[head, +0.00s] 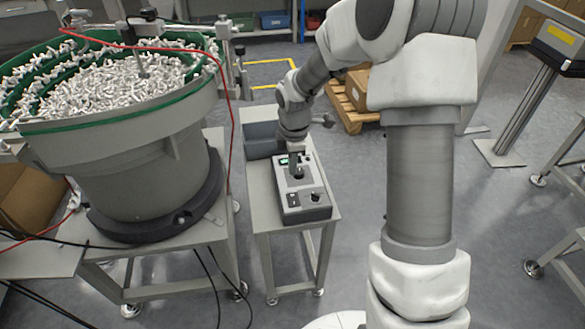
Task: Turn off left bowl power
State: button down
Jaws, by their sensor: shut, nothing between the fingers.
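The grey control box (303,204) lies on a narrow grey stand in the middle of the view. A small green-lit spot (283,162) shows near its far left edge, and dark knobs or switches (316,196) show on its near half. My gripper (297,175) points down over the far half of the box, close to a dark area there. It is shut and empty. Whether its tips touch the box I cannot tell, and it hides part of the panel. A big bowl feeder (140,165) with a green rim, full of small whitish parts, stands at left.
The narrow stand (262,205) bears the box and a dark grey bin (262,140) behind it. A red cable (231,120) hangs between bowl and stand. A carton on a wooden pallet (346,110) is behind my arm. Open floor lies right of the stand.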

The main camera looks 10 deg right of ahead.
aim_at(292, 196)
jog(key=f, duration=0.3)
jog(key=w+f+b, duration=0.1)
jog(key=f, duration=0.3)
jog(key=f+b, duration=0.1)
jog(key=f, duration=0.3)
jog(key=shift+w, duration=0.15)
jog(key=shift+f, duration=0.25)
jog(key=shift+s, duration=0.75)
jog(key=shift+r, duration=0.1)
jog(key=shift+r, duration=0.15)
